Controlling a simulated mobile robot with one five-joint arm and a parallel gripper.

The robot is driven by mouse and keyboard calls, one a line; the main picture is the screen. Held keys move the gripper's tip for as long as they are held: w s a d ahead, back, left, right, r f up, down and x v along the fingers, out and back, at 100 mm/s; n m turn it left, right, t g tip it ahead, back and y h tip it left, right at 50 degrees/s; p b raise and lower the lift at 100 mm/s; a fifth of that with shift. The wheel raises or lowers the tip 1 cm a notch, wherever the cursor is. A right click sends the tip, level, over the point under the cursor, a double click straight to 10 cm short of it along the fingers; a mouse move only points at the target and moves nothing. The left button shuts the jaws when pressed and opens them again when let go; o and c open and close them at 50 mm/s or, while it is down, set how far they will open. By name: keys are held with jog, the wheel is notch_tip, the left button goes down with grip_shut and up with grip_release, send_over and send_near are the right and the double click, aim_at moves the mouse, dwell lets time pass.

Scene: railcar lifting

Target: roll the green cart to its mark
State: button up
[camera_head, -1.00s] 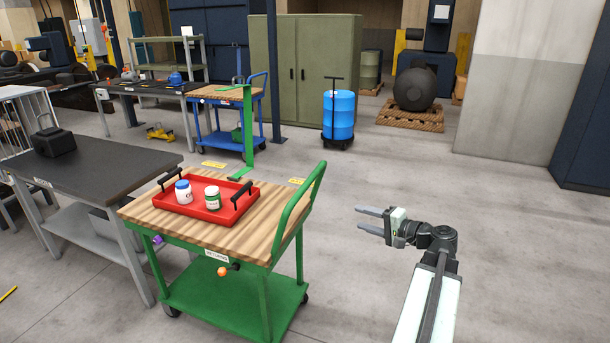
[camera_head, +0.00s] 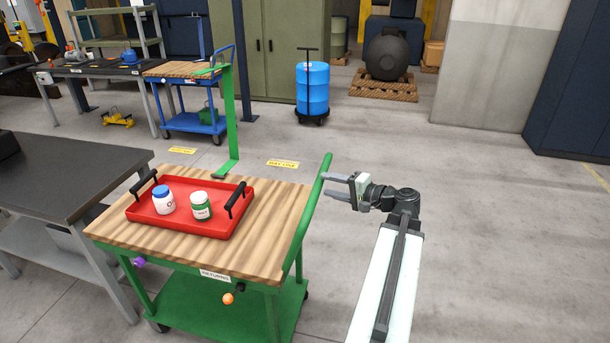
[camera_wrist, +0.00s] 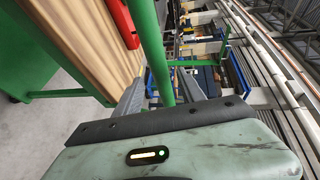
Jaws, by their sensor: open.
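The green cart (camera_head: 230,306) has a wooden top and a label reading "RETURNS". Its green push handle (camera_head: 312,212) rises at the right end. A red tray (camera_head: 178,228) on top holds a blue-lidded white jar (camera_head: 163,199) and a green-and-white jar (camera_head: 201,206). My gripper (camera_head: 328,185) is open at the handle. In the wrist view the handle bar (camera_wrist: 157,55) runs between the two open fingers; I cannot tell whether they touch it. Yellow floor labels (camera_head: 283,163) lie beyond the cart; the farther-left one (camera_head: 182,150) is small.
A dark-topped table (camera_head: 70,170) stands close at the cart's left. A blue drum (camera_head: 312,88) stands farther back. Floor at right is clear.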

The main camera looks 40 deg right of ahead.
jog(key=b+x, duration=0.1)
jog(key=x, duration=0.6)
jog(key=shift+w, duration=0.25)
jog(key=shift+d, duration=0.1)
grip_shut()
jog(key=shift+w, duration=0.1)
dwell(0.9)
